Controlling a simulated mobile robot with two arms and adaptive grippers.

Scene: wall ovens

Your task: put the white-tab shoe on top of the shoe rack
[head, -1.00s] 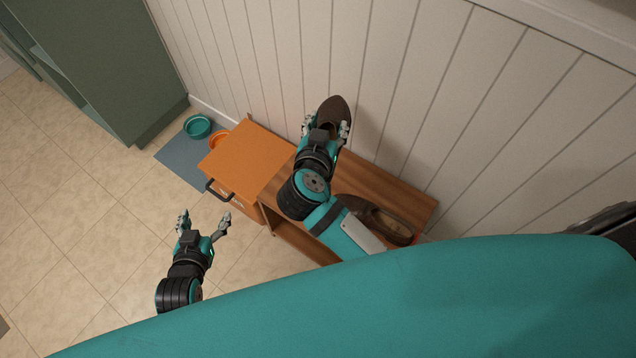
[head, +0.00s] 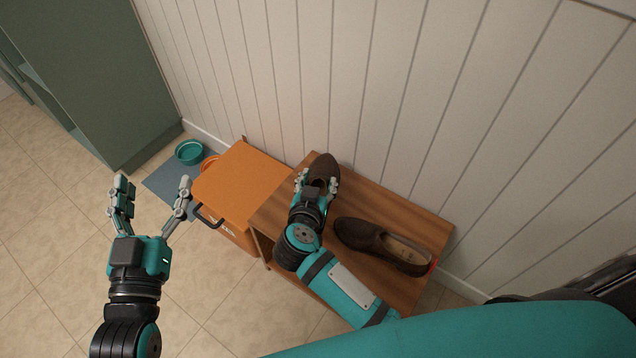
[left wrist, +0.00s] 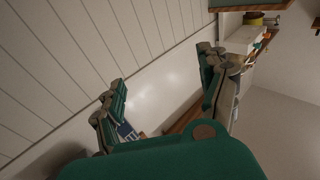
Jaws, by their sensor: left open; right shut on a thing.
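My right gripper (head: 317,185) is shut on a dark brown shoe (head: 324,166) at the far left part of the shoe rack's wooden top (head: 425,222). The gripper covers part of this shoe, and no white tab shows on it. I cannot tell whether its sole touches the top. A second brown shoe (head: 370,242) lies on the rack to the right, with a small red tab at its heel. My left gripper (head: 152,190) is open and empty, left of the rack and over the floor. Its spread fingers also show in the left wrist view (left wrist: 163,70).
An orange cabinet (head: 240,180) with a dark handle stands against the rack's left side. Beyond it are a teal bowl (head: 189,151) and an orange bowl on a grey mat (head: 160,183). A panelled wall (head: 400,100) runs behind the rack. A green cabinet (head: 90,80) stands far left.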

